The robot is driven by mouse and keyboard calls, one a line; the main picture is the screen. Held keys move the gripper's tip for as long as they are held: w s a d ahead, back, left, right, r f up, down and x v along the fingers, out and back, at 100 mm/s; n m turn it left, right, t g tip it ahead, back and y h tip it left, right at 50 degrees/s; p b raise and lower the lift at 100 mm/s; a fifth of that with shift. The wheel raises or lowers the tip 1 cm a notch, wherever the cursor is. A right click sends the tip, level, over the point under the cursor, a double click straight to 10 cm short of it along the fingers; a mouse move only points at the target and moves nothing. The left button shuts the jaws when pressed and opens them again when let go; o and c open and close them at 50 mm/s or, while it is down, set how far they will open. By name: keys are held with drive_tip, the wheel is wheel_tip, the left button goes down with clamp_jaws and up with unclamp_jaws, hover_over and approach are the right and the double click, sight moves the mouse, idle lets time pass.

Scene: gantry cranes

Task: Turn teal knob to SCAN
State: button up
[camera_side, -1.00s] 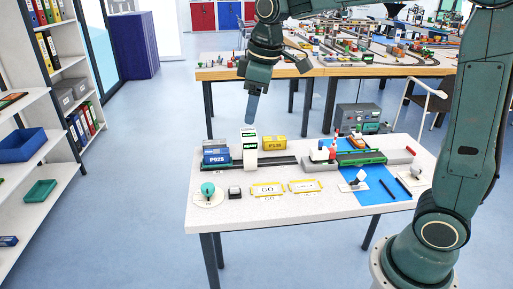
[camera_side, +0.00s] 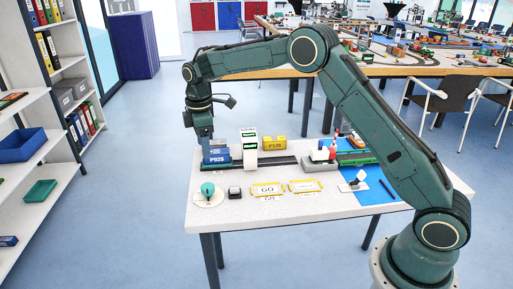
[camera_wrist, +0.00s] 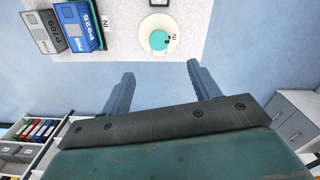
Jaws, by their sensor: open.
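The teal knob (camera_side: 207,188) sits on a round cream dial plate (camera_side: 211,201) at the front left of the white table. In the wrist view the knob (camera_wrist: 158,40) is at the top centre, beyond the fingertips, with small lettering around it that is too small to read fully. My gripper (camera_side: 206,140) points down above the table's left end, near the blue P925 container (camera_side: 216,156). In the wrist view my gripper (camera_wrist: 160,78) has its two fingers wide apart with nothing between them, and it is clear of the knob.
A white scanner gate (camera_side: 249,150) stands over the track right of the containers. A small black button box (camera_side: 234,192) and the yellow-edged GO plate (camera_side: 267,189) lie right of the dial. A yellow container (camera_side: 273,143) stands behind. The table's front left edge is near the dial.

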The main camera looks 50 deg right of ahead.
sight(207, 186)
drive_tip(key=shift+w+f, duration=0.3)
drive_tip(key=shift+f, duration=0.3)
drive_tip(key=shift+f, duration=6.85)
drive_tip(key=c, duration=1)
drive_tip(key=shift+o, duration=0.2)
